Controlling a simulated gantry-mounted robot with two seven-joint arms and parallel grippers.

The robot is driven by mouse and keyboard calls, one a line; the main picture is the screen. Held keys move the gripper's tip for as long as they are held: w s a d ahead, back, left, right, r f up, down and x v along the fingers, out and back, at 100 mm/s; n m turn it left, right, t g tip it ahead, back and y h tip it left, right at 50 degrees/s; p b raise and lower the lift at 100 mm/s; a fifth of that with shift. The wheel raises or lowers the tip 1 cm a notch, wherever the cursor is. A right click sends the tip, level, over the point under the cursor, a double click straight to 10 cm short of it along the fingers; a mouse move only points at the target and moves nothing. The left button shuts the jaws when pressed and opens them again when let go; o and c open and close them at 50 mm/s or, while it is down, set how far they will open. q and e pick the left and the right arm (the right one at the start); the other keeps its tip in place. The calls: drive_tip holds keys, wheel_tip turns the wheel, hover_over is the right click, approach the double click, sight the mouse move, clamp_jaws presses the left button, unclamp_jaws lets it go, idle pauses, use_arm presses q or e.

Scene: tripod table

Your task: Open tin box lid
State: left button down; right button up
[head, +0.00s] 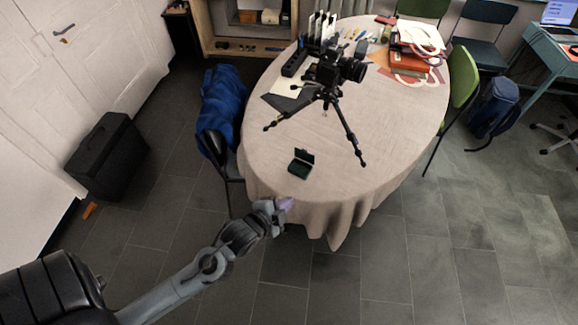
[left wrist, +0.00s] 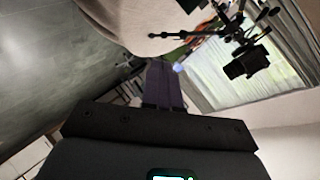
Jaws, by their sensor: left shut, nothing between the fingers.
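A small dark green tin box (head: 299,170) stands near the front edge of the round table in the head view. Its dark lid (head: 304,156) is raised at the back, so the box looks at least partly open. My left gripper (head: 287,203) is at the table's front edge, a little in front of and below the box, apart from it. Its purple fingers are shut with nothing between them. They also show in the left wrist view (left wrist: 162,80). I cannot make out the tin box in the left wrist view. My right gripper is not in view.
The table (head: 270,190) has a beige cloth. A camera on a black tripod (head: 328,92) stands behind the box, its legs spread wide. Books and a white-handled bag (head: 408,50) lie at the back right. A chair with a blue jacket (head: 221,100) stands at the left.

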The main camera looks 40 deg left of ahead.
use_arm(q)
drive_tip(key=w+a+f+m+t+y+b, duration=0.3)
drive_tip(key=w+a+f+m+t+b, duration=0.25)
drive_tip(key=a+f+b, duration=0.55)
drive_tip(key=b, duration=0.7)
approach(304, 150)
drive_tip(key=shift+t, duration=0.25)
drive_tip(key=x, duration=0.6)
drive_tip(key=shift+w+a+f, duration=0.15)
drive_tip(key=shift+w, duration=0.25)
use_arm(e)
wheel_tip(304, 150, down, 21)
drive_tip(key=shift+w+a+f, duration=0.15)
